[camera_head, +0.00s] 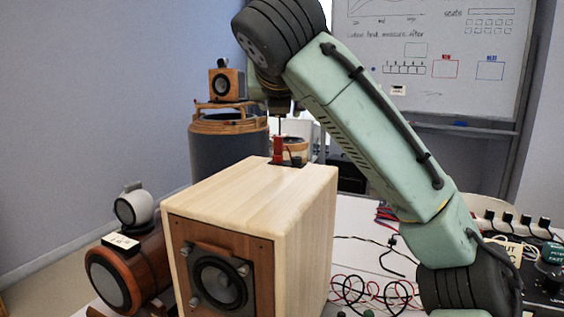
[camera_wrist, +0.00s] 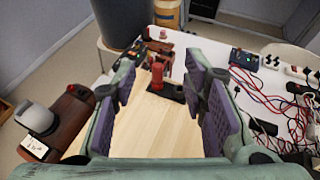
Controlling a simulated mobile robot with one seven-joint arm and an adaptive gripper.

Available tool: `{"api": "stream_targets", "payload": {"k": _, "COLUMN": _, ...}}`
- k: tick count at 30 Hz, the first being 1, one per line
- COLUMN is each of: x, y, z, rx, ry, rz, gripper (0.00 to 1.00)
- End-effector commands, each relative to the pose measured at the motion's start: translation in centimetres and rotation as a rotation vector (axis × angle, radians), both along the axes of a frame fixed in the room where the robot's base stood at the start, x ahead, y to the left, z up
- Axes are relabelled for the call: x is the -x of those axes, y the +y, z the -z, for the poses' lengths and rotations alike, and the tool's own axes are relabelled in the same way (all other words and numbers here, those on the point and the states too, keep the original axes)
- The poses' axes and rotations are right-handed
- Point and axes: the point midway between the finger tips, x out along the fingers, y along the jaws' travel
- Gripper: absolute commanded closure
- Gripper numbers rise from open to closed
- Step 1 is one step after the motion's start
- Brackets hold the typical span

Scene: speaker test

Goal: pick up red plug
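The red plug (camera_head: 278,151) stands upright on a dark base on top of the pale wooden speaker box (camera_head: 262,192), near its far edge. In the wrist view the plug (camera_wrist: 157,77) appears between the two finger pads, apart from both. My gripper (camera_wrist: 160,88) is open and empty, its purple-grey pads spread either side of the plug. In the head view my gripper (camera_head: 279,108) is seen small and edge-on above the plug, partly hidden by my arm. The exact height gap is hard to tell.
A brown cylindrical speaker (camera_head: 130,270) with a white ball-shaped unit (camera_head: 134,207) stands left of the box. A dark drum (camera_head: 228,147) carries a small speaker (camera_head: 227,84) behind. Red and black cables (camera_head: 370,290) lie on the white table to the right.

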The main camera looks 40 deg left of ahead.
Motion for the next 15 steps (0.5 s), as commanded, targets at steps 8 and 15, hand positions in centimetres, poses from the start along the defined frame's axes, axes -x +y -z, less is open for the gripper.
{"api": "stream_targets", "payload": {"k": 8, "x": -0.1, "y": 0.0, "z": 5.0, "rx": 0.0, "ry": 0.001, "rz": 0.001, "gripper": 0.6}}
{"api": "stream_targets", "payload": {"k": 15, "x": -2.0, "y": 1.5, "z": 5.9, "rx": 0.002, "ry": 0.005, "rz": 0.001, "gripper": 0.6}}
